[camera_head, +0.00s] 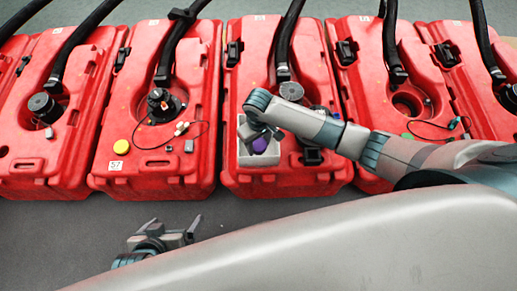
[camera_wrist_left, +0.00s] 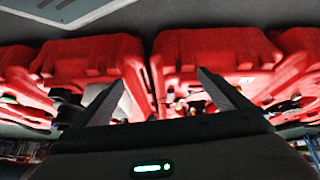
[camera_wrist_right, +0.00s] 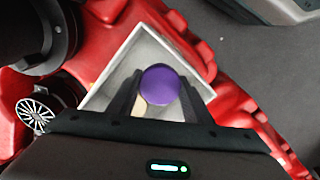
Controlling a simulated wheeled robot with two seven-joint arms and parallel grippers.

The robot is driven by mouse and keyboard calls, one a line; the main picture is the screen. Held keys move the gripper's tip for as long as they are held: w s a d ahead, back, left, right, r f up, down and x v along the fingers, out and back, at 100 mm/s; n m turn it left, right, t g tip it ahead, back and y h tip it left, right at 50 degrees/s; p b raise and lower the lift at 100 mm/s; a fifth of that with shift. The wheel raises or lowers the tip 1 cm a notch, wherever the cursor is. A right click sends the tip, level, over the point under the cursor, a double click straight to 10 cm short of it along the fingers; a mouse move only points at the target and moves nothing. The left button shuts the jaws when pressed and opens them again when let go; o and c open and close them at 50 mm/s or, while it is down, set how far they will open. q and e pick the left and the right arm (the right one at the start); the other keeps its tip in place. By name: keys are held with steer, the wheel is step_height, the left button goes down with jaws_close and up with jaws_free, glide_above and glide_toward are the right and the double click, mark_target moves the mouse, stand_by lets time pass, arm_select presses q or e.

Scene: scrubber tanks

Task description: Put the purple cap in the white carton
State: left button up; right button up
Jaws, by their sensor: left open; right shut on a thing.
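The purple cap (camera_head: 260,145) is held between the fingers of my right gripper (camera_head: 262,135). In the right wrist view, the purple cap (camera_wrist_right: 160,84) sits between the fingertips of the gripper (camera_wrist_right: 160,92), within the outline of the white carton (camera_wrist_right: 108,72). I cannot tell whether the cap touches the carton's floor. The white carton (camera_head: 258,180) stands on the front of the middle red tank, partly hidden by my right gripper. My left gripper (camera_head: 176,230) is open and empty, low in front of the tanks; it also shows in the left wrist view (camera_wrist_left: 160,80).
Red tanks with black hoses stand in a row. The second tank (camera_head: 200,90) carries a yellow cap (camera_head: 121,146), a cable (camera_head: 165,146) and a small purplish block (camera_head: 188,146). A black round lid (camera_wrist_right: 35,113) lies beside the carton. The grey floor (camera_head: 60,240) in front is clear.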

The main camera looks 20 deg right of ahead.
mark_target(259, 149)
arm_select(q)
steer(key=shift+d, duration=0.1)
arm_select(e)
steer(key=shift+f, duration=0.5)
step_height(259, 149, down, 2)
steer(key=shift+f+b, duration=0.1)
steer(key=shift+b, duration=0.35)
steer(key=shift+f, duration=0.3)
arm_select(q)
steer(key=shift+d+r+t, duration=0.2)
steer(key=shift+d+t, duration=0.1)
steer(key=shift+d, duration=0.4)
steer(key=shift+w, duration=0.15)
arm_select(e)
steer(key=shift+f, duration=0.1)
steer(key=o, duration=0.7)
arm_select(q)
steer(key=shift+w+a, duration=0.1)
arm_select(e)
steer(key=shift+o, duration=0.2)
